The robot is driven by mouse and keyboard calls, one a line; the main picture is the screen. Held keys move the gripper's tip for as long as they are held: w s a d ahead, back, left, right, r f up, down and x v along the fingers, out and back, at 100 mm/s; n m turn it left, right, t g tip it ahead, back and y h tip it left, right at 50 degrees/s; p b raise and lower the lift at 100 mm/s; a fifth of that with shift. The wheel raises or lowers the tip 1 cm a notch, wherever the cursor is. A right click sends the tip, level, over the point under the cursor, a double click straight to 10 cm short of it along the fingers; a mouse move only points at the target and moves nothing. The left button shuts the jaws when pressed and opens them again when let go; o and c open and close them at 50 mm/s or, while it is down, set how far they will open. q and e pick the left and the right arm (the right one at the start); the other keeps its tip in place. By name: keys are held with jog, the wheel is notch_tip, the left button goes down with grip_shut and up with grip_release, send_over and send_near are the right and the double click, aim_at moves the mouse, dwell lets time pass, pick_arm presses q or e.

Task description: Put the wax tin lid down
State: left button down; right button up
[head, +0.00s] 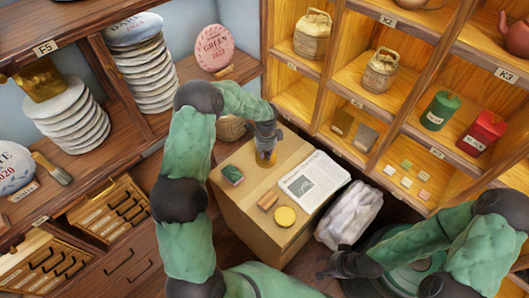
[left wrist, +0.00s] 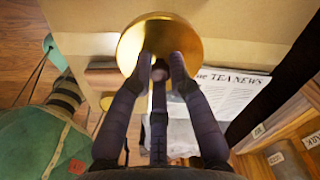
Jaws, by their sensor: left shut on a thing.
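The wax tin lid is a round golden disc with a small dark knob; it fills the top middle of the left wrist view (left wrist: 132,52). My left gripper (head: 265,140) is shut on the knob, with its fingers on either side. In the head view the golden lid (head: 266,159) hangs below the fingers, over the back part of the cardboard box (head: 245,199); whether it touches the top I cannot tell. A round yellow disc (head: 285,216), perhaps the open wax tin, sits near the box's front edge. My right gripper (head: 329,268) is low, right of the box, its fingers unclear.
On the box top lie a newspaper (head: 314,186), a brown block (head: 268,201) and a small green item (head: 232,175). A pale wrapped bundle (head: 349,215) stands right of the box. Shelves with tins (head: 379,72) and stacked tea cakes (head: 143,70) stand behind.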

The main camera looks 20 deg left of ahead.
pick_arm(q)
jog(key=w+a+f, duration=0.1)
jog(key=w+f, duration=0.1)
jog(key=w+a+f+b, duration=0.1)
jog(key=w+f, duration=0.2)
jog(key=w+a+f+b, duration=0.1)
jog(key=w+f, duration=0.1)
jog(key=shift+w+a+f, duration=0.15)
jog(key=shift+w+a, duration=0.15)
jog(key=shift+w, duration=0.1)
jog(key=shift+w+f+b, duration=0.15)
jog(key=shift+f+b, duration=0.1)
jog(key=shift+b, duration=0.1)
jog(key=shift+f+b, duration=0.5)
jog(key=shift+f, duration=0.95)
jog(key=shift+f, duration=0.15)
jog(key=c, duration=1.2)
grip_release()
jog(key=shift+o, duration=0.2)
